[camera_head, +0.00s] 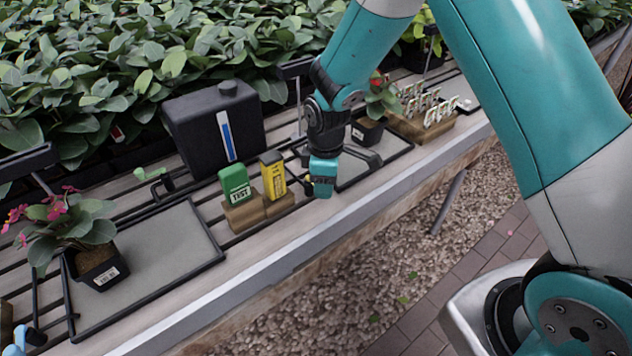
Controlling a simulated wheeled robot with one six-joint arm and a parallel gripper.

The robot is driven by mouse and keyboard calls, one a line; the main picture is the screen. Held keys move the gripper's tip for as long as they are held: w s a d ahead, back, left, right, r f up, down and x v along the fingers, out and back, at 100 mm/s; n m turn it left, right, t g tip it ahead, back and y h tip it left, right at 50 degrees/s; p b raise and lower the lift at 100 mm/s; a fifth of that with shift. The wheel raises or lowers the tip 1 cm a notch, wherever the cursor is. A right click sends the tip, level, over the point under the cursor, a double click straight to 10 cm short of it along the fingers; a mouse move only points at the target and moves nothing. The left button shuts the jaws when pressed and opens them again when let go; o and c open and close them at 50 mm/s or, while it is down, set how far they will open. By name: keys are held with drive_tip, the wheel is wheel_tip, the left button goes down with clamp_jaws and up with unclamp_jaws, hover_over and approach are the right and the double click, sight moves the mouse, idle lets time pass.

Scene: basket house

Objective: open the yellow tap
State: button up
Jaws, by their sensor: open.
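A small patch of yellow, which looks like part of the yellow tap (308,180), shows at the left edge of my gripper (322,182). The rest of the tap is hidden behind the gripper, so I cannot tell its handle's position or whether they touch. My gripper points down near the front edge of the slatted bench. Its jaws are open, though the fingertips are hard to make out at this angle.
A yellow box (272,175) and a green box (235,185) stand in wooden holders just left of my gripper. Behind them is a black canister (215,125). A potted plant (370,128) stands close on the right. A green tap (150,174) is farther left.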

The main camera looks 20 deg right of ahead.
drive_tip(key=shift+w, duration=0.15)
drive_tip(key=shift+w+d, duration=0.45)
drive_tip(key=shift+w, duration=0.35)
drive_tip(key=shift+s+a+r+p, duration=0.1)
drive_tip(key=shift+s+a+p, duration=0.05)
drive_tip(key=shift+s+p, duration=0.15)
wheel_tip(320, 180, up, 7)
drive_tip(key=p, duration=0.5)
drive_tip(key=shift+p, duration=0.3)
drive_tip(key=shift+o, duration=0.3)
